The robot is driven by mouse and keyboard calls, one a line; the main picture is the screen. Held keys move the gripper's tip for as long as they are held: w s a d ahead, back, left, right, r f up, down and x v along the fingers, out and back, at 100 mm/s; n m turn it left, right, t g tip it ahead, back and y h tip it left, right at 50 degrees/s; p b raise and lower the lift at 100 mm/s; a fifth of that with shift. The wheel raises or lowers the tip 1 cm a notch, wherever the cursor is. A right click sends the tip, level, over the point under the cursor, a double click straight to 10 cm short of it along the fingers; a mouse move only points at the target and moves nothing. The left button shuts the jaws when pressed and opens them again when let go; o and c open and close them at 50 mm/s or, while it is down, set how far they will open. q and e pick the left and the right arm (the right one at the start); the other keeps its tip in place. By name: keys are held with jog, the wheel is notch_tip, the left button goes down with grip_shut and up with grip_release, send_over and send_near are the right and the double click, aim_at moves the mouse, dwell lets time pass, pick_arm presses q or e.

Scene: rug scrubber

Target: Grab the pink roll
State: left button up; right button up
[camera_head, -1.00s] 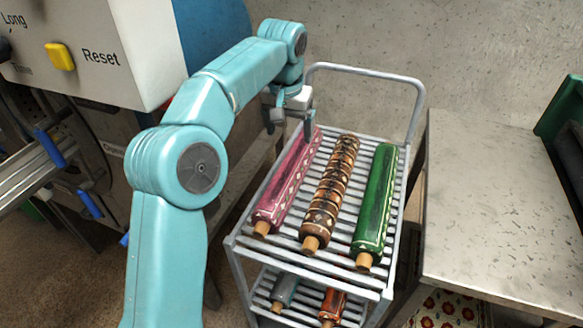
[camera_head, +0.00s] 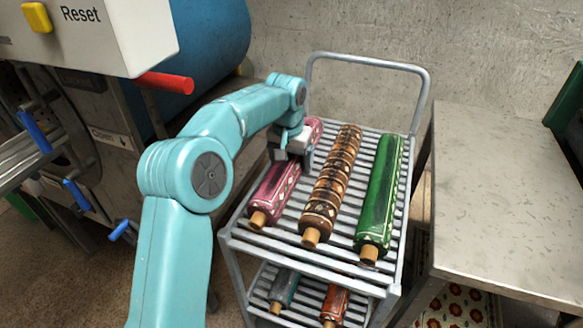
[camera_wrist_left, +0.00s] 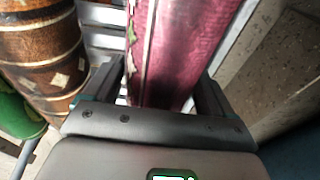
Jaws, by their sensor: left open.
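The pink roll (camera_head: 275,189) lies lengthwise on the left of the cart's top rack, with a wooden core end at its near end. My left gripper (camera_head: 291,150) is above the middle of this roll and hides part of it. In the left wrist view the pink roll (camera_wrist_left: 180,45) runs between the two open fingers of my left gripper (camera_wrist_left: 166,90), one finger on each side. I cannot tell whether the fingers touch it. My right gripper is not in view.
A brown patterned roll (camera_head: 331,182) lies close beside the pink one, then a green roll (camera_head: 380,192). The metal cart (camera_head: 262,244) has more rolls on its lower shelf. A bare metal table (camera_head: 505,190) stands right; a machine with a Reset button (camera_head: 37,17) stands left.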

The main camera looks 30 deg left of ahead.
pick_arm(q)
jog(key=shift+f, duration=0.4)
jog(key=shift+r, duration=0.15)
jog(key=shift+c, duration=0.3)
grip_shut()
jog(key=shift+r, duration=0.1)
